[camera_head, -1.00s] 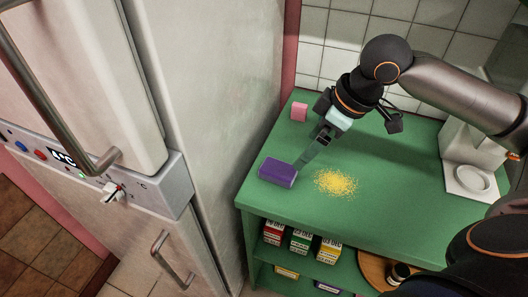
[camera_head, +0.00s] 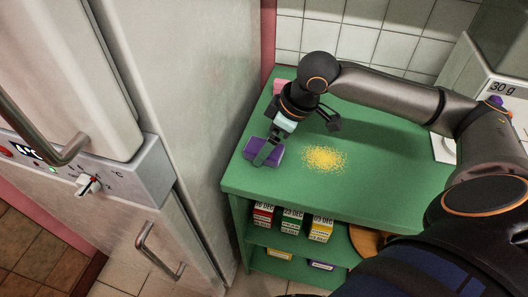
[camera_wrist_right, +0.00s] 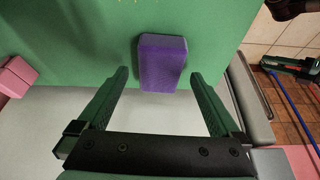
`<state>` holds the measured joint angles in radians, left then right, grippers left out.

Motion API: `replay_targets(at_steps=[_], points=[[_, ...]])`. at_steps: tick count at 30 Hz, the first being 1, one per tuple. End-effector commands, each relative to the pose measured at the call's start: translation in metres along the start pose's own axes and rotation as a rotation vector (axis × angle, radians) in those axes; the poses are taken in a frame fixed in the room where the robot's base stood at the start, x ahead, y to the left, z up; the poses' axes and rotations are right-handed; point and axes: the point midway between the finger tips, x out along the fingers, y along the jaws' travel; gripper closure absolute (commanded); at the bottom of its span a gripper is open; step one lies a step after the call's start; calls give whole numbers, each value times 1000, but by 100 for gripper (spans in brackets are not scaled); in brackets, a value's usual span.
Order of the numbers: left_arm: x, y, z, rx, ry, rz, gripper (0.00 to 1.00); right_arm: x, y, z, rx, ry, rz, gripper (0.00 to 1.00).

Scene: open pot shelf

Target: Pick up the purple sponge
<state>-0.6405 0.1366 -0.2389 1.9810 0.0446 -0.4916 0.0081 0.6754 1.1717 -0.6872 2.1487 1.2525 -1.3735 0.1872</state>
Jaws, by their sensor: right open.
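The purple sponge (camera_head: 251,147) lies on the green counter (camera_head: 385,170) near its front left corner. In the right wrist view, the sponge (camera_wrist_right: 162,62) is ahead, between the lines of the two green fingers. My right gripper (camera_head: 263,157) is open and empty, with its fingers over the sponge in the head view, hiding part of it. In the wrist view the fingertips (camera_wrist_right: 159,74) stand apart on either side of the sponge's near end, with a gap on each side. I cannot tell their exact height. My left gripper is not in view.
A pink block (camera_head: 281,86) lies at the counter's back left, and yellow crumbs (camera_head: 325,158) lie right of the sponge. The fridge (camera_head: 190,110) stands close on the left. Several boxes (camera_head: 292,220) stand on the shelf below. A white device (camera_head: 497,85) is at the right.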

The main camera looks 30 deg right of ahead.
Motion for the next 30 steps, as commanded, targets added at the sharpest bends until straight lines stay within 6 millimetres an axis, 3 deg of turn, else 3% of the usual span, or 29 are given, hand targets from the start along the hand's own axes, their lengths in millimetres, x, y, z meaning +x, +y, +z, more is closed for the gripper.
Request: replay_targets(at_steps=[3,11,30], points=[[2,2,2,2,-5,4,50,11,0,0,0,0,0,0],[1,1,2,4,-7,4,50,12,0,0,-1,-1,1,2],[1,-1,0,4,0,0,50,11,0,0,0,-1,1,74]])
